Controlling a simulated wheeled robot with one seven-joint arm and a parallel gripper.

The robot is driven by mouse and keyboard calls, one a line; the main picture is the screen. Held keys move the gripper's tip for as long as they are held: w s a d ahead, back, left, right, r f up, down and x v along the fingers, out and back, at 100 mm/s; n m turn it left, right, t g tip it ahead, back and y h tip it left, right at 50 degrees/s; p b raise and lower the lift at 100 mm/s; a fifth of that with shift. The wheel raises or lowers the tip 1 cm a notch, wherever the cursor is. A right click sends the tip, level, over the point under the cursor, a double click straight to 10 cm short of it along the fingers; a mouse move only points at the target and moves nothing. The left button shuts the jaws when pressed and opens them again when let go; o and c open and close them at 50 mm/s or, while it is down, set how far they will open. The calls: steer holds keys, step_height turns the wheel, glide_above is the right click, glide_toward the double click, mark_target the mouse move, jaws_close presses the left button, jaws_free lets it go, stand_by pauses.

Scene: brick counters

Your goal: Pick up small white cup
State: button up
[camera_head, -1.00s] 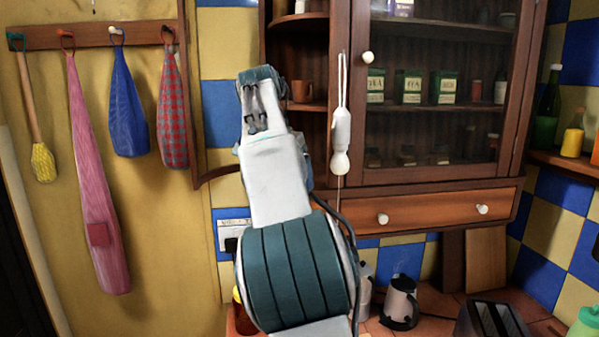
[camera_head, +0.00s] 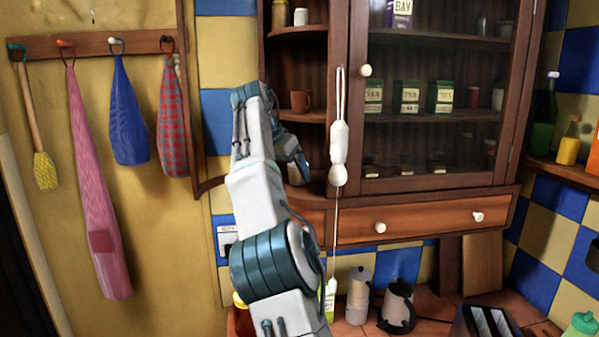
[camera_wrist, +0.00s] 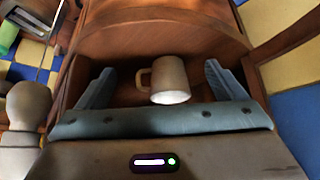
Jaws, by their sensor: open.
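The small white cup (camera_wrist: 170,78) is in the wrist view, inside a wooden shelf compartment, with its handle to the left. My gripper (camera_wrist: 159,67) is open, with one blue finger on each side of the cup and a gap between each finger and the cup. I cannot tell whether the fingertips reach past the cup. In the head view my gripper (camera_head: 299,166) is at the lowest open shelf, left of the glass cabinet door. Its fingers are mostly hidden there, and a pale shape beside it may be the cup.
A brown cup (camera_head: 300,101) stands on the shelf above. A white cord pull (camera_head: 339,155) hangs close to the right of my gripper. The glass-fronted cabinet (camera_head: 435,140) is to the right.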

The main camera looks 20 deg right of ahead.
mark_target(299, 184)
steer(key=shift+w+d+r, duration=0.1)
steer(key=shift+w+d, duration=0.05)
steer(key=shift+d, duration=0.2)
steer(key=shift+w+d+r+p, duration=0.1)
steer(key=shift+w+d+p, duration=0.55)
steer(key=shift+d+p, duration=0.35)
steer(key=b+x, duration=0.1)
steer(key=x, duration=0.2)
steer(key=shift+w+d+f, duration=0.1)
steer(key=shift+d+f, duration=0.05)
steer(key=shift+f, duration=0.1)
steer(key=c, duration=1.1)
